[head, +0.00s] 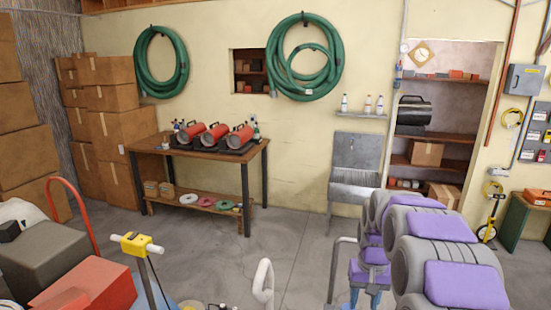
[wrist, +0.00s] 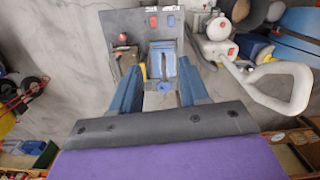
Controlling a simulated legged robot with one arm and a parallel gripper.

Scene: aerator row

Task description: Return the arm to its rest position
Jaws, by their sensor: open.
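My arm, grey with purple pads, fills the lower right of the head view. It is bent, and its end points down toward the bottom edge. My gripper (head: 365,299) shows there only as blue finger parts, cut by the frame edge. In the wrist view my gripper (wrist: 160,72) has two blue fingers spread apart with nothing held between them. Beyond the fingers is a dark grey panel (wrist: 122,28) with red marks, and a blue block (wrist: 164,66) with a small yellow part beside it. The distance to them is unclear.
A wooden workbench (head: 180,152) with red cylindrical units stands by the back wall. Cardboard boxes (head: 112,130) are stacked left. A yellow-topped handle (head: 137,244), a red case (head: 88,285) and a white curved handle (head: 263,281) stand close in front. Grey floor (head: 290,235) is clear mid-room.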

